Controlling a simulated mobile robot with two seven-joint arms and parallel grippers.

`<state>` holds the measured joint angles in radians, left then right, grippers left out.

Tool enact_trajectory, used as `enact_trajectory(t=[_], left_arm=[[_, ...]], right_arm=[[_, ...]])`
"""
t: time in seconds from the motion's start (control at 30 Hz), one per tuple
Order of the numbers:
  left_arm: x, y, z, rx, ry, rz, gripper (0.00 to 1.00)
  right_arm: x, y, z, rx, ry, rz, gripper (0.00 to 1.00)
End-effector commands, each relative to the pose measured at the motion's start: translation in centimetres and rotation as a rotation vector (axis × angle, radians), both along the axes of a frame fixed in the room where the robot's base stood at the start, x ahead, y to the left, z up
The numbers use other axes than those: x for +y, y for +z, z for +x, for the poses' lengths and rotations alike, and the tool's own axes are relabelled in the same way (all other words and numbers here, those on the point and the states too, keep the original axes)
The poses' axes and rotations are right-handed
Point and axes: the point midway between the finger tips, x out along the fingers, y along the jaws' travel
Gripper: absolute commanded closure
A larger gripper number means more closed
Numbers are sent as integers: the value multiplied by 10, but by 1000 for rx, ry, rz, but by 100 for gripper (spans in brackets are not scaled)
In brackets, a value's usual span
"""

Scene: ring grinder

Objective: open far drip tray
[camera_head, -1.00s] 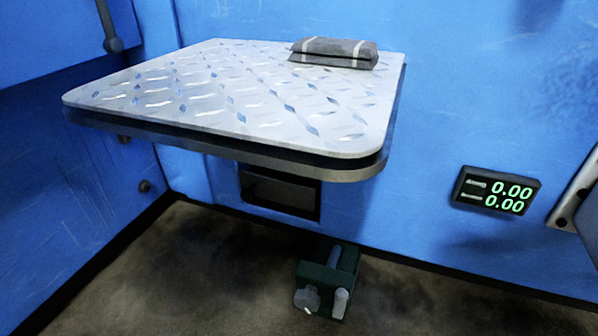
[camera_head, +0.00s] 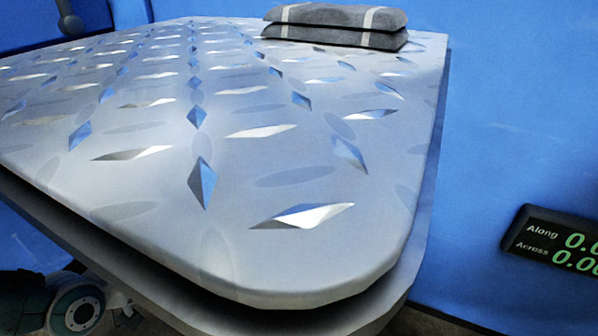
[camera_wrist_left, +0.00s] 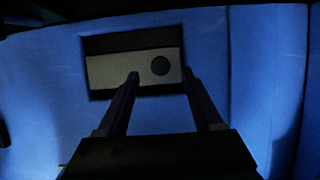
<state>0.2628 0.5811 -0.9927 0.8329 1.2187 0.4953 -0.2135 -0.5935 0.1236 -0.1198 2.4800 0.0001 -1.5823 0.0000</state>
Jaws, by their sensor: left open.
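In the left wrist view, a pale rectangular front panel (camera_wrist_left: 108,70) with a dark round spot (camera_wrist_left: 160,66) sits in a dark recess in the blue wall. It may be the drip tray's front; whether it is the far one I cannot tell. My left gripper (camera_wrist_left: 160,76) is open, its two fingers pointing at the panel and overlapping its lower part in the picture. I cannot tell whether they touch it. Nothing shows between the fingers. In the head view the plate hides this recess and my left gripper. My right gripper is not in view.
A large tread-patterned metal plate (camera_head: 260,190) fills much of the head view, above part of my arm at lower left. A grey folded bundle with light bands (camera_head: 335,27) lies on its back edge. A digital readout (camera_head: 555,243) is on the blue wall (camera_head: 520,110) at right.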

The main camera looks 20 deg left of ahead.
Motion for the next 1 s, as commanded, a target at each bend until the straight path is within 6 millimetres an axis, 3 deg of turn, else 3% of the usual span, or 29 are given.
enact_trajectory(t=[0.03, 0.2, 0.63, 1.0], left_arm=[[-1, -10, 10, -6, 0, 0, 32], [-3, -17, 31, -3, 0, 0, 32], [-4, -16, 40, 0, -1, 0, 32], [-4, -16, 39, 0, -1, 0, 74]], right_arm=[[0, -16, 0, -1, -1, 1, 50], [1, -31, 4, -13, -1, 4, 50], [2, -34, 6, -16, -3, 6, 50], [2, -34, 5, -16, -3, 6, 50]])
